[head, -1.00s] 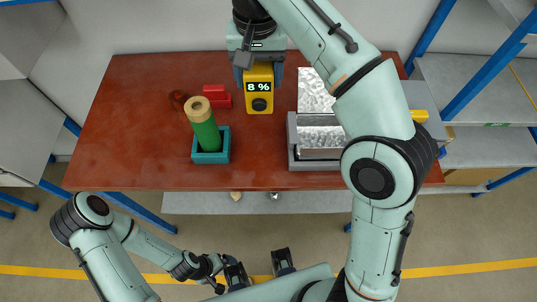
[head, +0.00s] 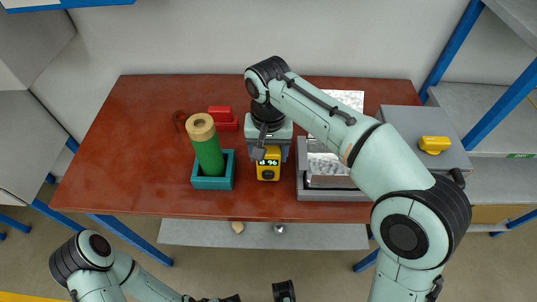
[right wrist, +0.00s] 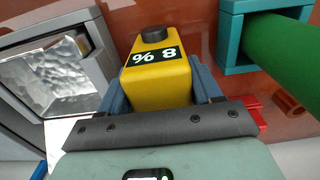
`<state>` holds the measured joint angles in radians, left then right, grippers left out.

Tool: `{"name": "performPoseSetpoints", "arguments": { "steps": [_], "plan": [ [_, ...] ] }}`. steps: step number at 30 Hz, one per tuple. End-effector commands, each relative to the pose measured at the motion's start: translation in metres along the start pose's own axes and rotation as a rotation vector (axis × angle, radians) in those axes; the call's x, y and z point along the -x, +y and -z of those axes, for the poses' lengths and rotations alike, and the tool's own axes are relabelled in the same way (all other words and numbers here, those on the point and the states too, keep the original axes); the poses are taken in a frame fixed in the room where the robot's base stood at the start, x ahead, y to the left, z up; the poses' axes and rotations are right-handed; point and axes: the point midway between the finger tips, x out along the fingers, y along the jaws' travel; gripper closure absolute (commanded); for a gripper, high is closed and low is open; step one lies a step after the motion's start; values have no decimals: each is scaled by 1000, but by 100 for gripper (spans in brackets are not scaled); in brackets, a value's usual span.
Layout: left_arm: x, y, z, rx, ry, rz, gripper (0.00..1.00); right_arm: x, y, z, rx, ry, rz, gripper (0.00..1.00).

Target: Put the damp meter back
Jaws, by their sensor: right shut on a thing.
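The damp meter is a yellow block (head: 268,172) with a dark display and a black knob. In the head view it is at the front middle of the red-brown table, between the teal holder and the grey metal box. My right gripper (head: 267,152) is shut on it from behind and hides its rear part. In the right wrist view the meter (right wrist: 160,80) sits between the two blue-grey fingers, its display reading 8 % upside down. Whether it touches the table is unclear. My left gripper (head: 283,291) is at the bottom edge, largely cut off.
A teal square holder (head: 212,183) with a green wooden-topped cylinder (head: 208,150) stands left. Red blocks (head: 224,120) lie behind it. A grey box with crinkled silver contents (head: 325,168) stands right. Further right is a grey surface (head: 398,122) with a yellow handle (head: 434,144).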

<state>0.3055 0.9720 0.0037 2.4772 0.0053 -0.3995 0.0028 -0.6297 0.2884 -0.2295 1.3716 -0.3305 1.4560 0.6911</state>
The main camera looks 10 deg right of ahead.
Motion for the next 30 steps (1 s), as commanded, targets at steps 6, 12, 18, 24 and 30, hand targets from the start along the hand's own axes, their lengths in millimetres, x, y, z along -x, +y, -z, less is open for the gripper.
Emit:
{"name": "performPoseSetpoints", "arguments": {
  "steps": [6, 12, 18, 24, 30],
  "plan": [
    [-2, 0, 2, -1, 6, -1, 6, -11, 0, 0, -1, 1, 1, 81],
    [-2, 0, 2, -1, 5, -1, 6, -11, 0, 0, 0, 1, 1, 81],
    [-3, 0, 2, -1, 6, -2, 6, -14, 0, 0, 0, 0, 0, 11],
    [-3, 0, 2, -1, 6, -2, 6, -14, 0, 0, 0, 0, 0, 11],
    [0, 0, 0, -1, 2, -1, 6, -2, 0, 1, 0, 3, 3, 11]
  ]
}}
